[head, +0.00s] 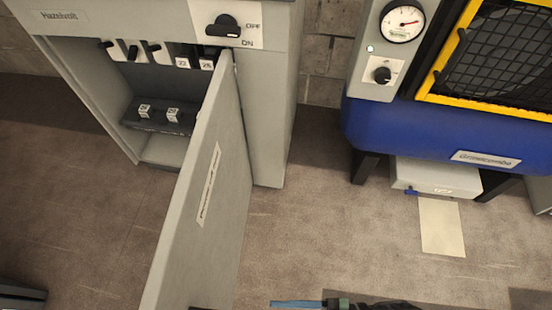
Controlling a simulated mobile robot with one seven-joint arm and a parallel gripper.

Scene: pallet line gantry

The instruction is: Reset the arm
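At the bottom edge of the head view, a thin pale blue strip (297,304) and a dark, partly greenish piece (340,304) just show over the floor. They are cut off by the frame. The dark piece may be part of my gripper or arm, but too little shows to be sure. I cannot see fingertips, or whether anything is held.
A grey cabinet (268,120) stands at left with its door (205,215) swung open toward me. Inside are levers and a dark shelf with small numbered blocks (173,114). At right stands a blue machine (415,137) with a gauge (402,21). Floor between them is clear.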

